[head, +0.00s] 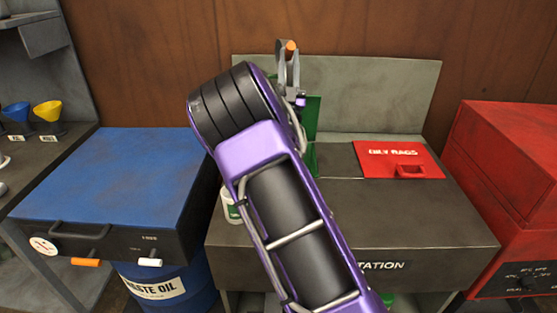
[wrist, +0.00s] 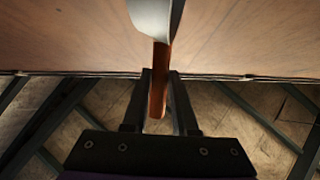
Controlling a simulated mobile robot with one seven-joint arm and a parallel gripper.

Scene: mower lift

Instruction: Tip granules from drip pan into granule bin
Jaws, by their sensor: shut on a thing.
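My gripper (wrist: 158,100) is shut on an orange-brown handle (wrist: 158,75) in the wrist view. A pale grey metal piece (wrist: 152,18) extends from this handle, cut off at the top edge. I cannot tell whether it is the drip pan. In the head view the handle's orange end (head: 290,48) shows above my purple arm, near the station's grey back panel. A green upright thing (head: 312,115) stands just right of my wrist, partly hidden; I cannot tell whether it is the granule bin. No granules are visible.
A dark station bench (head: 400,215) carries a red OILY RAGS lid (head: 400,160). A white-and-green container (head: 231,207) is partly behind my arm. Left are a blue-topped unit (head: 115,175) and a WASTE OIL drum (head: 165,290). A red cabinet (head: 515,150) stands right.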

